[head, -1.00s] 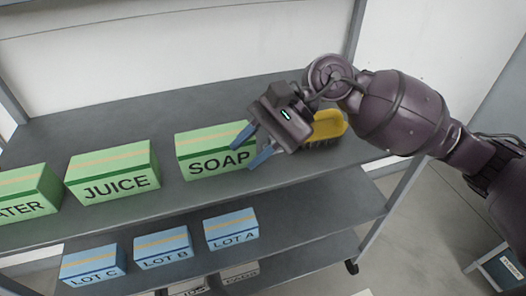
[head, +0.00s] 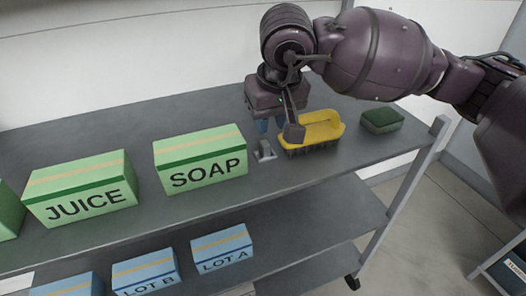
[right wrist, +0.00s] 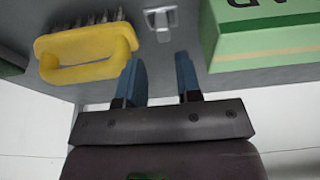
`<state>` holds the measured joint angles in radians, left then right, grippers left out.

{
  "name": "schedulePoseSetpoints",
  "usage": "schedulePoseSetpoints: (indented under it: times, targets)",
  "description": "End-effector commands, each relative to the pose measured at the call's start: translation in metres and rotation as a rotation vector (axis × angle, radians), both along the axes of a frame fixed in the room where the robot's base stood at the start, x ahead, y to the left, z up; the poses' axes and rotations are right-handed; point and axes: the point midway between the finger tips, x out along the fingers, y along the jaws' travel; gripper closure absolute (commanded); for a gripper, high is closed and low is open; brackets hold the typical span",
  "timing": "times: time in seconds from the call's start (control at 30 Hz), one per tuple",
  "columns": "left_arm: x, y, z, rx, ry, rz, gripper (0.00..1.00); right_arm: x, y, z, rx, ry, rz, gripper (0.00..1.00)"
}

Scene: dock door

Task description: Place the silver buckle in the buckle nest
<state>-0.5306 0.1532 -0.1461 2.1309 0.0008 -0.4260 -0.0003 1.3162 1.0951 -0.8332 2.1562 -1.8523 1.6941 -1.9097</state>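The small silver buckle (head: 265,150) lies on the grey upper shelf between the soap box and the yellow brush. It also shows in the right wrist view (right wrist: 160,20), ahead of the fingertips and roughly centred between them. My right gripper (head: 272,125) points down just behind the buckle, partly hidden by its own wrist. In the right wrist view its blue fingers (right wrist: 159,62) are apart with nothing between them. I cannot make out a buckle nest in either view. My left gripper is not in view.
A yellow brush (head: 322,127) stands close right of the buckle, and a green sponge-like block (head: 382,120) lies farther right. The green soap box (head: 200,160) is close left, with the juice box (head: 80,190) beyond. Blue lot boxes (head: 222,250) sit on the shelf below.

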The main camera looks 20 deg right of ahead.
Motion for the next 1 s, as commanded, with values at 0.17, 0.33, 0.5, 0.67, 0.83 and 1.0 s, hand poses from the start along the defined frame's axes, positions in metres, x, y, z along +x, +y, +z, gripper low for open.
schedulePoseSetpoints:
  times: [0.17,0.33,0.5,0.67,0.83,1.0]
  targets:
    - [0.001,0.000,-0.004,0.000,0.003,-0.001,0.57,0.005,0.001,-0.019,0.001,0.003,-0.001,0.68]
    - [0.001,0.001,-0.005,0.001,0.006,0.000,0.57,0.007,0.001,-0.024,0.002,0.003,0.000,0.68]
    - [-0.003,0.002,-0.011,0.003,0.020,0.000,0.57,0.012,0.003,-0.043,0.003,0.006,0.000,0.68]
    - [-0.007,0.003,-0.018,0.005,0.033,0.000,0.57,0.018,0.005,-0.065,0.003,0.008,0.000,0.68]
    - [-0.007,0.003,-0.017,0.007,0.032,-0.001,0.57,0.021,0.004,-0.072,0.002,0.003,0.000,0.68]
    - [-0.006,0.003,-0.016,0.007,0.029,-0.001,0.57,0.020,0.004,-0.070,0.002,0.002,0.000,0.71]
